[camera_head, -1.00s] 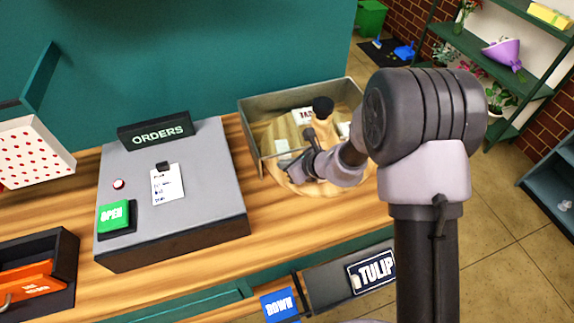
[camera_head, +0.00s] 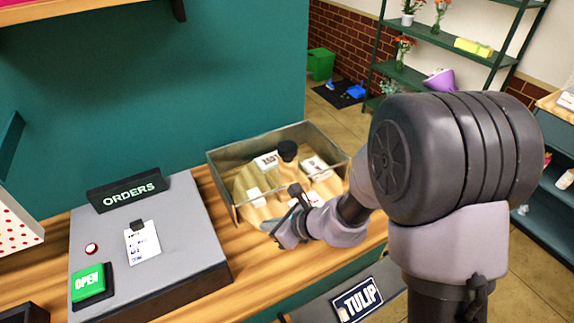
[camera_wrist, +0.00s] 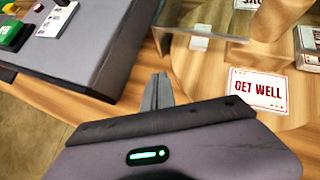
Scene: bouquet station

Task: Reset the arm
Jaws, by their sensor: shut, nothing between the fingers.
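My gripper (camera_head: 278,234) is over the wooden counter (camera_head: 250,262), just in front of the clear-walled box (camera_head: 222,196). Its fingers are together with nothing between them. In the wrist view the closed fingertips (camera_wrist: 157,92) point at the counter, between the grey order console (camera_wrist: 85,45) and a "GET WELL" card (camera_wrist: 257,90). My arm bends in from the right and covers the box's right front corner in the head view.
The box holds several cards and a wooden piece with a black knob (camera_head: 288,150). The console (camera_head: 190,262) has a green OPEN button (camera_head: 88,282) and an order slip (camera_head: 142,243). A TULIP label (camera_head: 357,299) is below the counter. Shelves (camera_head: 440,45) stand at the back right.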

